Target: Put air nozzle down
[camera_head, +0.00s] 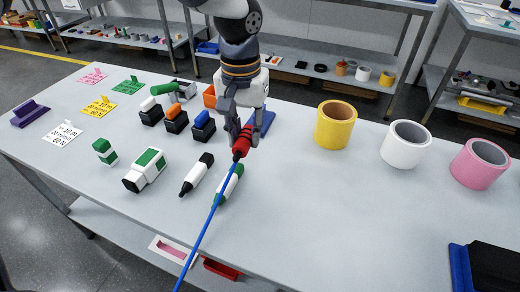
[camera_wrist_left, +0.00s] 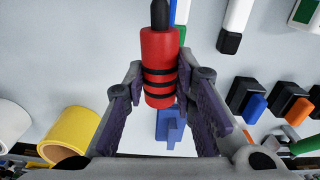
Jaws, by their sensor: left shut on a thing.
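The air nozzle (camera_head: 241,151) is a red cylinder with black bands, and a blue hose (camera_head: 207,232) runs from it toward the near edge of the table (camera_head: 330,215). My left gripper (camera_head: 246,136) is shut on the air nozzle. In the left wrist view the nozzle (camera_wrist_left: 160,65) sits between the fingertips of the left gripper (camera_wrist_left: 158,80), with its black tip pointing up in the picture. Whether the nozzle touches the table is hard to tell. My right gripper is not in view.
Markers (camera_head: 197,175) lie left of the nozzle, one partly under the hose. Several small holders (camera_head: 176,120) and a blue piece (camera_head: 262,121) stand nearby. Yellow (camera_head: 335,127), white (camera_head: 404,146) and pink (camera_head: 480,165) rolls stand to the right. The table's front right middle is clear.

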